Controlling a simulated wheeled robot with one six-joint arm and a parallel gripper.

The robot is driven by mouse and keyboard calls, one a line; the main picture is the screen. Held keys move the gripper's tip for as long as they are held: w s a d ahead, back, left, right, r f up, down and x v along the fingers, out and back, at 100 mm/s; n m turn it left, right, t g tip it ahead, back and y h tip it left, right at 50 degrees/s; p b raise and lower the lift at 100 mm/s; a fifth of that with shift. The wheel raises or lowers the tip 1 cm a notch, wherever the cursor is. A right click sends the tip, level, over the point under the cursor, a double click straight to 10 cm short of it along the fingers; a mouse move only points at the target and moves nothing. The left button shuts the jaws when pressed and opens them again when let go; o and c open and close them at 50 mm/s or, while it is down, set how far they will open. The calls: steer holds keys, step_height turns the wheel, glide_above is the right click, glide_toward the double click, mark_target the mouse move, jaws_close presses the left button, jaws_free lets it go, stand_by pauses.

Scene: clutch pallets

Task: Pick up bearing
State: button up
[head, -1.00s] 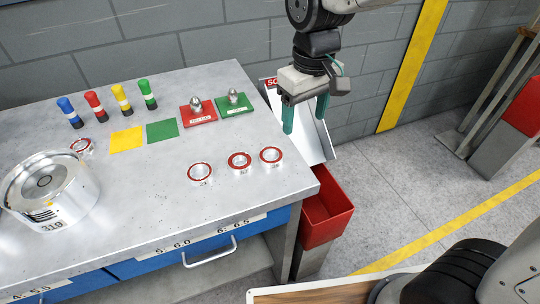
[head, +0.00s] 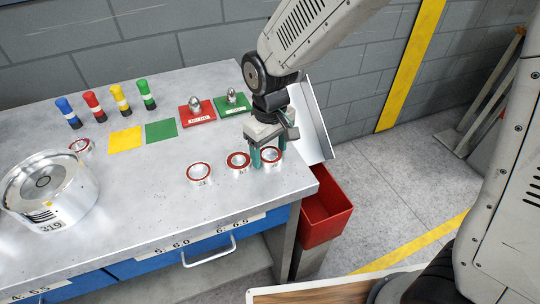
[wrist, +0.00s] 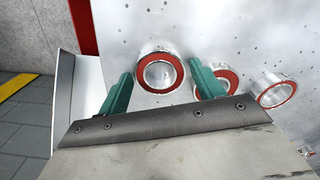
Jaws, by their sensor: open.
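Three bearings with red rings lie in a row near the front right of the grey workbench: a left one (head: 199,172), a middle one (head: 237,161) and a right one (head: 272,156). My gripper (head: 268,154) is open, its green fingers pointing down at the right bearing. In the wrist view, the right bearing (wrist: 160,57) appears between the open fingers of my gripper (wrist: 160,90), with nothing gripped. The middle bearing (wrist: 229,76) is partly hidden behind the right finger there. The left bearing (wrist: 277,90) lies further right.
Another red-ringed bearing (head: 80,146) lies beside a metal drum (head: 50,190) on the left. Coloured cylinders, flat squares and two plates with knobbed parts stand toward the back. A red bin (head: 326,212) and a sloped metal chute (head: 311,120) adjoin the bench's right edge.

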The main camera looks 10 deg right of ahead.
steer(key=c, duration=0.9)
steer(key=shift+r, duration=0.1)
